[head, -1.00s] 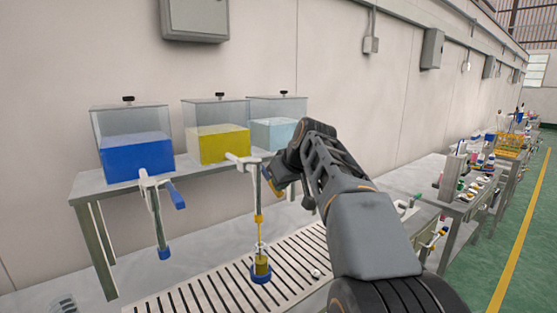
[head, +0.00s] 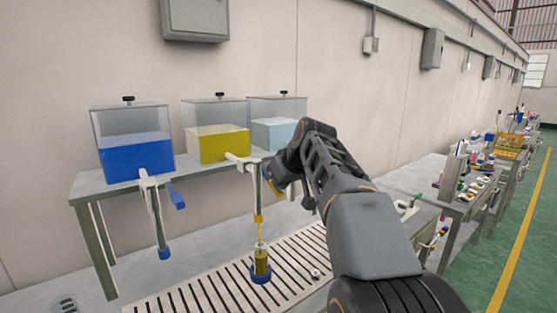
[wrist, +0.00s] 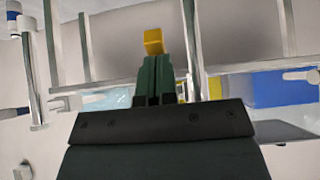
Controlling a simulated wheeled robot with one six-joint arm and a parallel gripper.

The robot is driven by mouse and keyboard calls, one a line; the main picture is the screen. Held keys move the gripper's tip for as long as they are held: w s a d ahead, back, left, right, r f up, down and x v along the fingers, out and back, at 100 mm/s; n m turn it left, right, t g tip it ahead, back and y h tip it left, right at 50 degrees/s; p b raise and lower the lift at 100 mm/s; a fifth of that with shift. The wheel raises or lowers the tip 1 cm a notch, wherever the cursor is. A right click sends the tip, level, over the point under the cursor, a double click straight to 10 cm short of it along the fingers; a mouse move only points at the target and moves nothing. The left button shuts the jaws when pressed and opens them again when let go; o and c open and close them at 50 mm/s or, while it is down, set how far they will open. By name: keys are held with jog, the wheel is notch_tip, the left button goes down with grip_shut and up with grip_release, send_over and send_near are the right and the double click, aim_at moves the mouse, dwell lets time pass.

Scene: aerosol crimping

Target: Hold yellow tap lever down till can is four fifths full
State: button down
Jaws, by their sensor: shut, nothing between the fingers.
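The clear can (head: 261,262) stands upright in a blue ring holder (head: 261,280) under the yellow tap (head: 259,217) in the head view. A thin yellow stream runs from the tap into the can, and yellow liquid fills most of its height. The yellow lever (head: 274,187) is tilted down beside my wrist. In the wrist view the lever's yellow end (wrist: 153,42) is at the tips of my gripper (wrist: 153,62). The dark green fingers are shut together with nothing between them and appear to press against the lever. My wrist partly hides this contact in the head view.
The yellow tank (head: 222,147) stands on a shelf between a blue tank (head: 135,157) and a pale blue tank (head: 277,132). The blue tap (head: 158,215) hangs at the left. A slotted grate (head: 200,295) lies below. Cluttered benches (head: 470,195) stand at the right.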

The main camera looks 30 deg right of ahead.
jog(key=shift+s+r+p, duration=0.1)
jog(key=shift+r+p, duration=0.25)
jog(key=p+v, duration=0.2)
jog(key=v, duration=1.1)
jog(key=shift+s, duration=0.2)
